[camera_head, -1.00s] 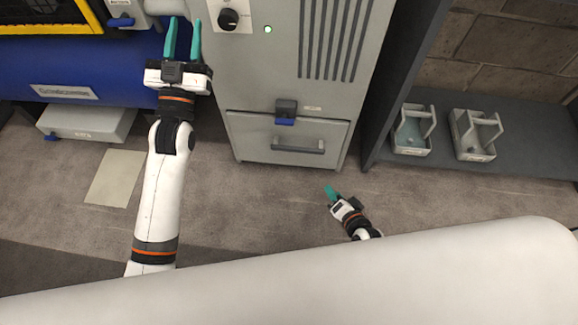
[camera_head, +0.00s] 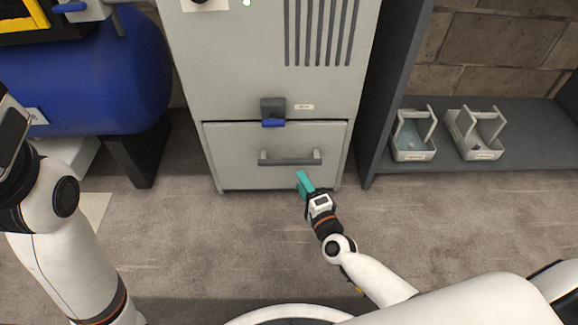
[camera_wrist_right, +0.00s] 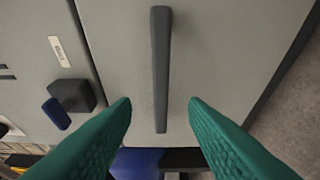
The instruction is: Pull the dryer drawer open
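The dryer is a tall grey cabinet (camera_head: 225,80) with a drawer (camera_head: 230,150) at its bottom; the drawer front looks flush. A dark grey bar handle (camera_head: 289,161) runs across the drawer. My right gripper (camera_head: 304,177) is just below the handle in the head view, its teal fingers pointing at the drawer. In the right wrist view the gripper (camera_wrist_right: 160,103) is open, and the handle (camera_wrist_right: 161,65) appears between the fingers, with no contact visible. My left arm is at the left edge; its fingers are out of frame.
A dark latch block (camera_head: 273,108) with a blue tab sits above the drawer. A blue tank (camera_head: 100,75) stands left. A dark shelf (camera_head: 445,163) at right holds two grey caddies (camera_head: 412,135) (camera_head: 476,134). The floor before the drawer is clear apart from my right arm.

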